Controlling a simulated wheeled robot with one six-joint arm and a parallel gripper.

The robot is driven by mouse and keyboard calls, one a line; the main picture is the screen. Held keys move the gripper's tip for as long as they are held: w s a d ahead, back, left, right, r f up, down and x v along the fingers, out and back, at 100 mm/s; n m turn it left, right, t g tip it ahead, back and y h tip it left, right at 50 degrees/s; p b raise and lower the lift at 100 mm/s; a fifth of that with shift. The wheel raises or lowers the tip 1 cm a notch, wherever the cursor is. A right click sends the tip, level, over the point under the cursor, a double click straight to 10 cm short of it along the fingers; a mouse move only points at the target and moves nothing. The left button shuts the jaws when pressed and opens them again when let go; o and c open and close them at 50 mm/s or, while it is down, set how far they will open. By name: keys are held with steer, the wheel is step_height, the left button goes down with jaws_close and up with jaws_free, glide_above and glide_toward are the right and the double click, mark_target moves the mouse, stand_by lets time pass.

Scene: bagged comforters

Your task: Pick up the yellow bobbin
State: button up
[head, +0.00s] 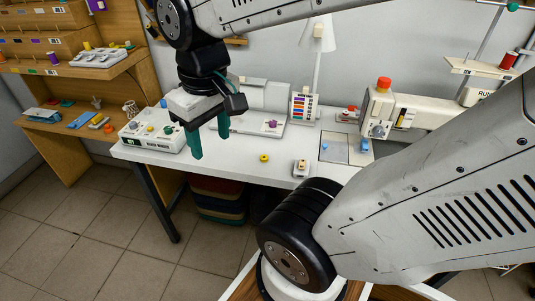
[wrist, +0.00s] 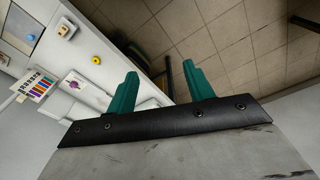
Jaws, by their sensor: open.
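The yellow bobbin (head: 264,157) is a small ring lying flat on the white table, right of my gripper in the head view. It also shows in the wrist view (wrist: 96,60), to the left of my fingers. My gripper (head: 209,140) has two teal fingers, open and empty, pointing down over the table's left front part. In the wrist view my gripper (wrist: 160,80) has its fingers apart with table edge and tiled floor beyond them. The bobbin is clear of the fingers.
A small beige and orange block (head: 300,168) sits right of the bobbin. A purple spool (head: 272,124) lies behind it. A white control box (head: 152,134) stands left of my gripper. A sewing machine (head: 420,110) stands at the right. The table around the bobbin is clear.

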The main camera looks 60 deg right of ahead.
steer(key=w+d+f, duration=0.6)
steer(key=w+d, duration=0.2)
steer(key=d, duration=0.1)
steer(key=m+g, duration=0.1)
glide_above(264, 158)
step_height(264, 158, down, 16)
steer(key=f, duration=0.6)
steer(key=shift+s+a+f, duration=0.2)
steer(key=shift+f, duration=0.65)
steer(key=c, duration=1)
